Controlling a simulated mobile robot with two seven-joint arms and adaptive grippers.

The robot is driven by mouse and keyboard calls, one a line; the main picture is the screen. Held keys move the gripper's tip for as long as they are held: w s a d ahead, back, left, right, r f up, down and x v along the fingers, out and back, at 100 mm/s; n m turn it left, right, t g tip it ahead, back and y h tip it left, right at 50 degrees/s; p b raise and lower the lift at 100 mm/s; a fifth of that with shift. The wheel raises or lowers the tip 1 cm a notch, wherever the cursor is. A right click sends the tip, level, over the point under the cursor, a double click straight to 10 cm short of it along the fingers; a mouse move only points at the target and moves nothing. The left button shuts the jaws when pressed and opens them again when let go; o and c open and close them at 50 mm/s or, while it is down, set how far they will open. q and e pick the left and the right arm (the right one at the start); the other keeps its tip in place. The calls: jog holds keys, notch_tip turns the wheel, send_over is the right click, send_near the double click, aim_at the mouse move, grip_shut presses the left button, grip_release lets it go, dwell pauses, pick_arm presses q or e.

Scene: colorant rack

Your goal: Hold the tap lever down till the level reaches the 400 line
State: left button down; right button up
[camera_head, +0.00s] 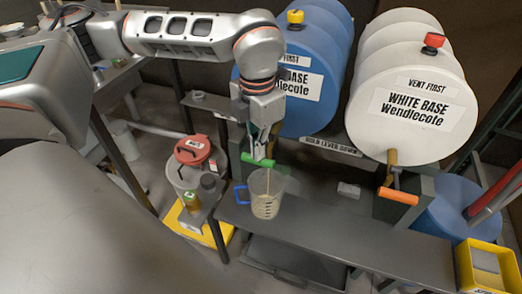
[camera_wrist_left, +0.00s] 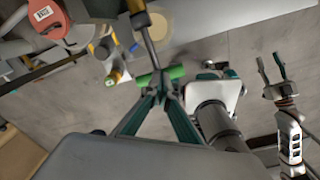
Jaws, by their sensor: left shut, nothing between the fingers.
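The green tap lever (camera_head: 258,160) is at the front of the blue drum (camera_head: 310,62). My left gripper (camera_head: 262,148) is shut with nothing between its fingers, and its tips are at the lever from above. In the left wrist view the fingertips (camera_wrist_left: 160,84) meet the green bar (camera_wrist_left: 173,73); contact is hard to confirm. A clear measuring jug (camera_head: 267,192) with a blue handle stands below the tap. Pale tan liquid shows in it, but its level against the lines is too small to read. My right gripper (camera_wrist_left: 272,66) shows in the left wrist view, open and empty.
A white drum (camera_head: 410,100) with an orange-handled tap (camera_head: 398,195) stands to the right. The jug is on a dark bench (camera_head: 340,236). A red-lidded pot (camera_head: 193,150) and small bottles stand left of it. A yellow bin (camera_head: 486,268) is at the far right.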

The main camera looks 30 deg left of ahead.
pick_arm(q)
jog(key=shift+f, duration=0.3)
jog(key=shift+f+b, duration=0.3)
jog(key=shift+f, duration=0.4)
jog(key=shift+f+b, duration=0.3)
jog(key=shift+f, duration=0.05)
dwell(5.3)
